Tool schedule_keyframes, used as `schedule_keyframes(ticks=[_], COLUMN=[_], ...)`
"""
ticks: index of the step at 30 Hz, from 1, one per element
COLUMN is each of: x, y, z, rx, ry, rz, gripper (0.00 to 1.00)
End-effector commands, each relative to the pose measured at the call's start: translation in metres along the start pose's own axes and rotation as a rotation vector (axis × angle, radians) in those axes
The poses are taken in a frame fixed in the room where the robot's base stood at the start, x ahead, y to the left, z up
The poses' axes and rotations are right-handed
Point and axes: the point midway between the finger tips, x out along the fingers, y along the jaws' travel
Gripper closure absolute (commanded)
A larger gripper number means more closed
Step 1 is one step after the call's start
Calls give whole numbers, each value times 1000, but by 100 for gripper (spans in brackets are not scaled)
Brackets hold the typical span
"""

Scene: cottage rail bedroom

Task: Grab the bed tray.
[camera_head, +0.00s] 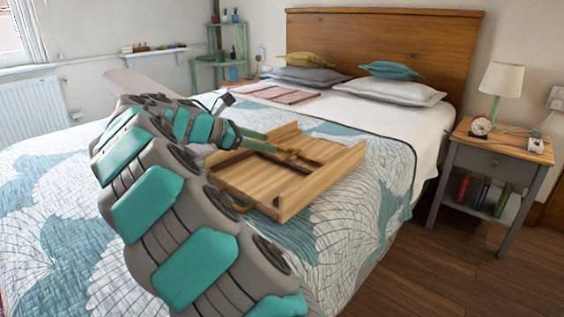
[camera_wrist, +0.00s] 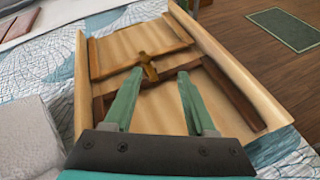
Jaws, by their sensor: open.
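The wooden bed tray (camera_head: 268,182) lies on the patterned quilt, with raised side walls and a darker brown bar and knob-like piece on it. It also fills the middle of the wrist view (camera_wrist: 115,50). My gripper (camera_wrist: 157,82) is open, its two green fingers over the tray and pointing toward the knob-like piece (camera_wrist: 149,68). In the head view my gripper (camera_head: 268,142) is above the tray's far left part, and my arm hides some of the tray's left side. I cannot tell whether the fingers touch the tray.
The bed (camera_head: 390,165) carries a folded pink cloth (camera_head: 275,93) and several pillows (camera_head: 390,90) near the wooden headboard (camera_head: 400,40). A nightstand (camera_head: 490,155) with a lamp (camera_head: 501,80) and clock stands at right. Clear floor (camera_head: 450,270) lies at the bed's right side.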

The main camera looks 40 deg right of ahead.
Motion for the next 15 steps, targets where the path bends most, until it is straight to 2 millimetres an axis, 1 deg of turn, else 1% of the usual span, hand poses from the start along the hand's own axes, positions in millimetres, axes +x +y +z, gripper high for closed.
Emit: schedule_keyframes(ticks=[1,3,6,9,15], x=[12,25,35,43,61], y=[6,11,17,19,18], z=[-7,-15,-23,-29,-29], rx=[-42,-95,-149,-180,-191], ry=[-18,-35,-49,-54,-58], rz=[-18,-41,-55,-68,-74], gripper=[44,44,44,44,44])
